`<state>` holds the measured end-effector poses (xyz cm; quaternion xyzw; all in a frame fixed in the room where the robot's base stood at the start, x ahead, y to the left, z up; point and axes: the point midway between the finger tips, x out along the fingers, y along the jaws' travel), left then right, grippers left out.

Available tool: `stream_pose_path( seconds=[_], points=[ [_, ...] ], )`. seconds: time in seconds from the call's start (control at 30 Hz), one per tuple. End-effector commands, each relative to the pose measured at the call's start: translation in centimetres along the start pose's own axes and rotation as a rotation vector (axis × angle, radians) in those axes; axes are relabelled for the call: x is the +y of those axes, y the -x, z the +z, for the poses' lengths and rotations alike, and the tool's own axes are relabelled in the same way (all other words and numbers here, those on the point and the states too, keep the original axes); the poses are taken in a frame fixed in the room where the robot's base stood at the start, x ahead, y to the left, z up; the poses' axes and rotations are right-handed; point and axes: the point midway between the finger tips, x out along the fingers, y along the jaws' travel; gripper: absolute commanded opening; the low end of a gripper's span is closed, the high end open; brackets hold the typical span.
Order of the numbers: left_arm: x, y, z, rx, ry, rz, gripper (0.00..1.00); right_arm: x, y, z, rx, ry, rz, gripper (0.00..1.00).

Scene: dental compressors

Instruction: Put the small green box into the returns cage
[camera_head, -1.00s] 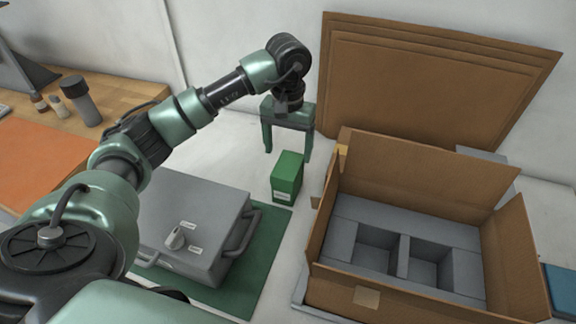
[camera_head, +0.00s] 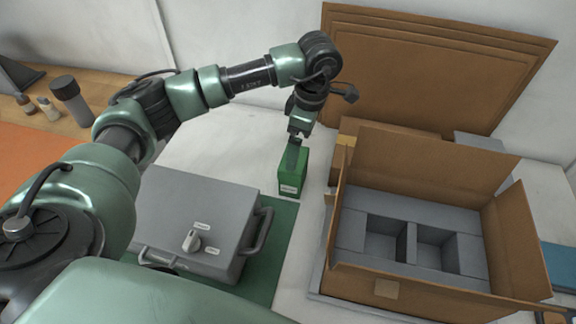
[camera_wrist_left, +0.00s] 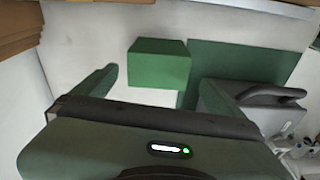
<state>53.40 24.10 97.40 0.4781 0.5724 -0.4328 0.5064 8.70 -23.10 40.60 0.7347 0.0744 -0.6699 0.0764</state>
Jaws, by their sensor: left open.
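The small green box (camera_head: 292,176) stands upright on the pale worktop, beside a dark green mat, with a white label low on its front. In the left wrist view the green box (camera_wrist_left: 160,62) lies ahead, between the lines of my two fingers. My left gripper (camera_head: 296,156) is open and empty, pointing down at the box's top from above and behind. One finger overlaps the box in the head view; I cannot tell whether they touch. My right gripper is not in view. I see nothing that I can identify as the returns cage.
A grey case (camera_head: 195,222) with a handle sits on the green mat (camera_head: 278,240) left of the box. An open cardboard carton (camera_head: 425,210) with a grey two-pocket insert stands close on the right. Flat cardboard sheets (camera_head: 430,60) lean on the back wall.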

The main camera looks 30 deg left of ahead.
Motion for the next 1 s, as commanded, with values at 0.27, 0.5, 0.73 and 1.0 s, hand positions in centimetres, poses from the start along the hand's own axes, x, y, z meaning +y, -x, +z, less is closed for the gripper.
stream_pose_path(
  seconds=[0.27,0.5,0.73,1.0],
  points=[
    [-0.1,-1.5,0.2,0.009,0.089,-0.002,1.0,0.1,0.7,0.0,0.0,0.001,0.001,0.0],
    [-0.1,-4.2,-0.3,0.009,0.087,-0.004,1.0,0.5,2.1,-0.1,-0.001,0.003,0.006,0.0],
    [0.1,-7.4,-0.5,0.007,0.086,-0.001,1.0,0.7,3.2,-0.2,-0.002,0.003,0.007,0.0],
    [0.1,-7.9,-0.5,0.008,0.085,0.001,1.0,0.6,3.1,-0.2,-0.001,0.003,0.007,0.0]
  ],
)
